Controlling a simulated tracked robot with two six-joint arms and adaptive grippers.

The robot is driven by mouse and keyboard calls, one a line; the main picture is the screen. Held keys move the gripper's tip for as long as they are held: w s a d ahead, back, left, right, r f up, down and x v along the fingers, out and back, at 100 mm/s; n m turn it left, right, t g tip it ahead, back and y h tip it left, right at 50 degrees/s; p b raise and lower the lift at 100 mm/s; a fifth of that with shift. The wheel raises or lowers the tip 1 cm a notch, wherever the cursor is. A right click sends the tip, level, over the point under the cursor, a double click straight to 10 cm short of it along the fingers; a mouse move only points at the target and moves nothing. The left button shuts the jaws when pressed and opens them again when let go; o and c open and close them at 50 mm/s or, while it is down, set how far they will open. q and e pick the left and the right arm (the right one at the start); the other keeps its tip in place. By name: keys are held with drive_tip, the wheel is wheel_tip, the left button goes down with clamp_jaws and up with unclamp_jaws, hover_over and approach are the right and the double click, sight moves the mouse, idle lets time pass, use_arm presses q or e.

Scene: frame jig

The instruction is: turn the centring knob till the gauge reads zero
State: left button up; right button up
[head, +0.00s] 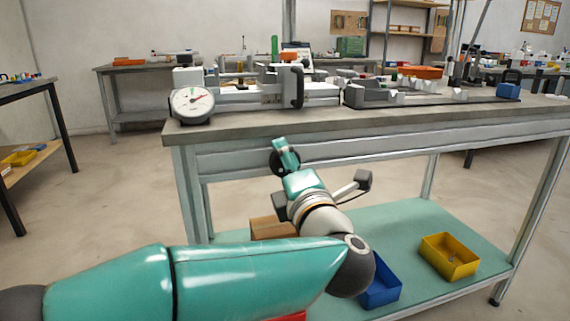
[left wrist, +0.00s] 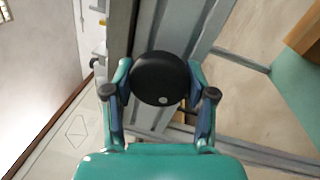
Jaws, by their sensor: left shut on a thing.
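The round black centring knob (left wrist: 159,77) has a pale dot on its face in the left wrist view. In the head view the knob (head: 277,163) sits on the front rail below the bench top, partly hidden by my gripper. My left gripper (head: 286,155) is at the knob, and its two fingers stand on either side of it in the left wrist view (left wrist: 158,92). It is shut on the knob. The round white gauge (head: 190,106) stands at the bench's left front corner. Its red needle points up and right of the centre; the markings are too small to read.
The bench top (head: 330,119) carries a grey jig with a black handle (head: 297,87) and a long rail fixture (head: 420,98). The lower shelf (head: 405,228) holds a blue bin (head: 381,284), a yellow bin (head: 449,257) and a brown box (head: 270,228). The floor at left is clear.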

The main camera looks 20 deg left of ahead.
use_arm(q)
drive_tip(key=shift+f, duration=0.3)
drive_tip(key=o, duration=1.2)
drive_tip(key=shift+c, duration=0.2)
drive_tip(key=shift+r, duration=0.15)
drive_tip(key=shift+s, duration=0.1)
drive_tip(key=v, duration=1.2)
